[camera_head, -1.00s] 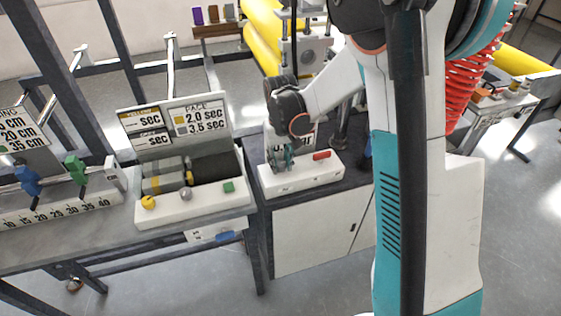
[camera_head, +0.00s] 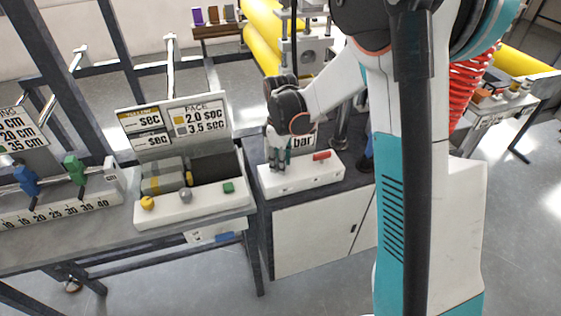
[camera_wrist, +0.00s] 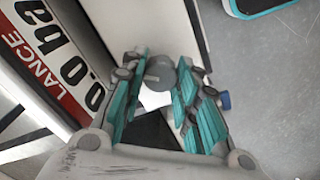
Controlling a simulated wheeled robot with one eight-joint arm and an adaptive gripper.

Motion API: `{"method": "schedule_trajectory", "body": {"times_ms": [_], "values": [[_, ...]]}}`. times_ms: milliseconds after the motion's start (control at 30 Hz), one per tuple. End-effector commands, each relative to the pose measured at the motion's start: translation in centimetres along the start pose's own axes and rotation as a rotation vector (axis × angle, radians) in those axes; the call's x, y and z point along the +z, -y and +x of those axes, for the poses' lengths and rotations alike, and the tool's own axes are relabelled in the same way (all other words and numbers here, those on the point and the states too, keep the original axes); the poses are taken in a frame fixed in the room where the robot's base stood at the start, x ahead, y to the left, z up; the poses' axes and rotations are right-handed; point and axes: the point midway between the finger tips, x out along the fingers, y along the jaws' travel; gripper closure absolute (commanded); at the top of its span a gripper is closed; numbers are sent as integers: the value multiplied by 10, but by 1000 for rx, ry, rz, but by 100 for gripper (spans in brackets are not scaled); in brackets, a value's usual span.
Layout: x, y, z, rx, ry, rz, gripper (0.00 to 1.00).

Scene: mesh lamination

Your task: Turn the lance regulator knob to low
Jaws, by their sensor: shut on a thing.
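The lance regulator knob (camera_wrist: 160,73) is a grey round piece between my fingertips in the wrist view. My gripper (camera_wrist: 168,76) has its teal fingers on either side of it and is shut on it. In the head view my gripper (camera_head: 279,166) points down at the left part of a white regulator box (camera_head: 300,182), and the knob is hidden behind the fingers there. A sign reading LANCE and 0.0 with part of "bar" (camera_wrist: 55,55) stands beside the knob. The knob's pointer direction cannot be made out.
A red bar-shaped piece (camera_head: 321,155) lies on the box to the right of my gripper. A white panel with yellow, grey and green buttons (camera_head: 229,187) stands to the left, below a PACE sign (camera_head: 200,117). Yellow rollers (camera_head: 262,50) are behind.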

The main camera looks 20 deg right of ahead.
Motion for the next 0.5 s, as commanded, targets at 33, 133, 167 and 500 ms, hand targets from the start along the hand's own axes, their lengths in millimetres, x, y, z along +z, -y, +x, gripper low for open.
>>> {"method": "schedule_trajectory", "body": {"times_ms": [33,133,167,500], "values": [[0,0,0,1,-1,-42,96],[0,0,0,1,-1,-137,96],[0,0,0,1,-1,-165,96],[-1,0,0,1,-1,-449,96]]}}
